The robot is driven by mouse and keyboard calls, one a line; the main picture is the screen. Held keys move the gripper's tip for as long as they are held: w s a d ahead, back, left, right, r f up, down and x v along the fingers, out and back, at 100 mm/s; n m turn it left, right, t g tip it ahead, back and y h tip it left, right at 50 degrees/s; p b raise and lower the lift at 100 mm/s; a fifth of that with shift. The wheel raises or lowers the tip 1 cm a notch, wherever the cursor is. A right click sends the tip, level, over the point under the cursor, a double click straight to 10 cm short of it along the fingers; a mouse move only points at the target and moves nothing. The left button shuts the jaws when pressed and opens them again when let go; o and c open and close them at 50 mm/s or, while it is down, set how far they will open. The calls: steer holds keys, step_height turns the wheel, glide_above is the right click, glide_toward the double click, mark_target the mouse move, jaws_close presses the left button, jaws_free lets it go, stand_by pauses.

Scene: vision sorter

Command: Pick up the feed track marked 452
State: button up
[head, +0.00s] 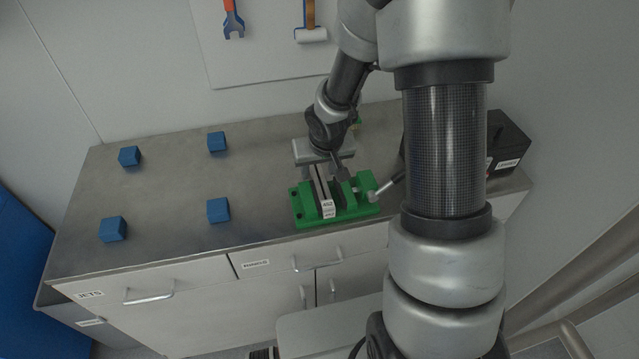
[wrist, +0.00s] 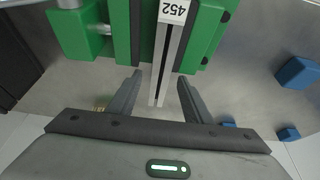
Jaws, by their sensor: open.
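The feed track marked 452 (wrist: 167,62) is a narrow grey rail with a dark slot and a white label at one end. It sits in a green vise (head: 352,205) on the steel bench, and its label end (head: 327,208) faces the bench's front edge. My gripper (wrist: 158,88) is open, with one finger on each side of the rail's unlabelled end in the wrist view. Neither finger visibly touches the rail. In the head view my gripper (head: 322,164) is above the far end of the track and hides that end.
Several blue blocks (head: 218,210) stand apart on the left of the bench (head: 165,210). A black labelled box (head: 508,143) is at the right end, partly behind my arm. The vise's handle (head: 385,188) sticks out to the right. Tools hang on the wall board (head: 262,60).

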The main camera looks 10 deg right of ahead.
steer(key=shift+x, duration=1.1)
jaws_close()
steer(key=shift+w+r, duration=0.1)
